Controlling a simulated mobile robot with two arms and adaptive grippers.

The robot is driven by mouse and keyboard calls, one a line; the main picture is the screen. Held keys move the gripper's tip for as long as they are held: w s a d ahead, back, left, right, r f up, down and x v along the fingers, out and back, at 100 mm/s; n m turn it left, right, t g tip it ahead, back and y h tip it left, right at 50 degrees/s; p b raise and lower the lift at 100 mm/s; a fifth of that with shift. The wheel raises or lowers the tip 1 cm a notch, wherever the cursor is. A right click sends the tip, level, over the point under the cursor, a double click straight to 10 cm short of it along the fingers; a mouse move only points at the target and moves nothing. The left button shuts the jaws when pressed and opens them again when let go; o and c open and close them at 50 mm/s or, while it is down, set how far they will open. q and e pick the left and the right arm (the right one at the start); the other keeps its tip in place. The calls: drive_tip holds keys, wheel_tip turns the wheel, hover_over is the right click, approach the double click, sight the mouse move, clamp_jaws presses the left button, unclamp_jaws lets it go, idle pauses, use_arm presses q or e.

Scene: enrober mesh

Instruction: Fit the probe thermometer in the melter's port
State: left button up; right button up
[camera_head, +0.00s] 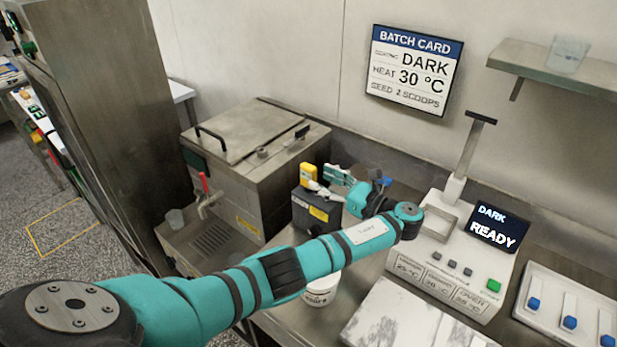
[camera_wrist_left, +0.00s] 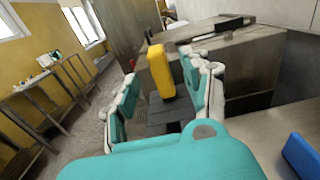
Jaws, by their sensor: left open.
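The probe thermometer appears to be the yellow-bodied piece (camera_head: 308,173), standing upright in a dark holder block (camera_head: 318,216) beside the melter; its lower part is hidden. The steel melter (camera_head: 225,160) has a handled lid, and a small round fitting (camera_head: 262,152) on its top looks like the port. My left gripper (camera_head: 326,182) is open just right of the yellow body. In the left wrist view the yellow body (camera_wrist_left: 160,70) shows between the spread fingers, with no visible contact. My right gripper is out of view.
A white control unit (camera_head: 445,250) with a READY screen stands at right. A white tub (camera_head: 321,290) sits under my left arm. A red-handled tap (camera_head: 204,190) juts from the melter's front. A tray (camera_head: 545,322) with blue-ended pieces lies at far right.

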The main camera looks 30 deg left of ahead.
sight(315, 175)
use_arm(q)
drive_tip(key=a, duration=0.1)
drive_tip(key=a+p, duration=0.1)
drive_tip(key=a, duration=0.1)
drive_tip(key=a+p, duration=0.1)
drive_tip(key=a, duration=0.1)
drive_tip(key=shift+w+r, duration=0.15)
drive_tip(key=shift+r, duration=0.2)
drive_tip(key=shift+a+f, duration=0.1)
drive_tip(key=shift+a, duration=0.1)
drive_tip(key=shift+d, duration=0.15)
drive_tip(key=c, duration=0.4)
clamp_jaws()
